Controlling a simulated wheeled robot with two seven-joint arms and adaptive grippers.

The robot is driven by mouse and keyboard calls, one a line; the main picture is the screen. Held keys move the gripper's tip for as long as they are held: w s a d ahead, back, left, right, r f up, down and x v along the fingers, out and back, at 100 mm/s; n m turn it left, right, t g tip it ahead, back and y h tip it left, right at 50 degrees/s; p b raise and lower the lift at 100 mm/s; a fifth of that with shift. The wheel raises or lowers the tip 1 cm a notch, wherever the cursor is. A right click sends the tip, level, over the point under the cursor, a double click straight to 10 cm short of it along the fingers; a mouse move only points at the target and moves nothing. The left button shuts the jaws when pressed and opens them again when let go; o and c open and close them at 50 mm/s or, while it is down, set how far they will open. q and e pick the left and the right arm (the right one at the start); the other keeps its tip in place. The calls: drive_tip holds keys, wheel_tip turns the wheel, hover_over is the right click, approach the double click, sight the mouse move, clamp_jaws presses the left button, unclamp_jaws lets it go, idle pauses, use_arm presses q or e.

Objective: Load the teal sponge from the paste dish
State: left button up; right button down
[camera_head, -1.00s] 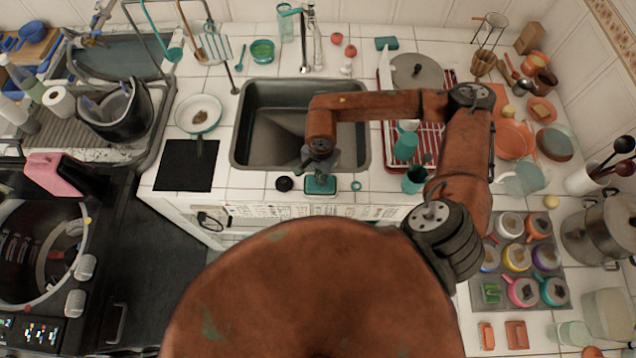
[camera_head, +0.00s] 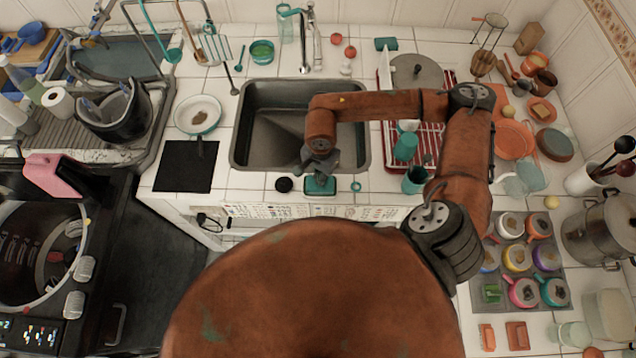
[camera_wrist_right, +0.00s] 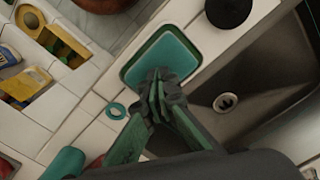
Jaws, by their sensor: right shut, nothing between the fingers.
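A small square dish (camera_head: 307,191) with a dark green rim sits at the front counter edge, before the sink. Its flat teal filling (camera_wrist_right: 171,54) shows in the right wrist view; I cannot tell whether that is paste or a sponge. My right gripper (camera_head: 321,177) is over the dish, shut and empty, and partly hides it. In the right wrist view the fingertips (camera_wrist_right: 160,84) overlap the dish's near edge; contact is unclear. A teal sponge-like block (camera_head: 386,43) lies at the back of the counter. My left gripper is not in view.
The steel sink (camera_head: 262,130) lies just behind the dish. A black round disc (camera_head: 284,184) and a teal ring (camera_head: 356,186) flank the dish. A red dish rack (camera_head: 418,140) with teal cups stands to the right. A black mat (camera_head: 184,167) lies left.

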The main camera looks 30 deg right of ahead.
wheel_tip(320, 180, up, 7)
drive_tip(key=p, duration=0.2)
drive_tip(key=shift+r+p, duration=0.15)
drive_tip(key=shift+p, duration=0.25)
idle(0.4)
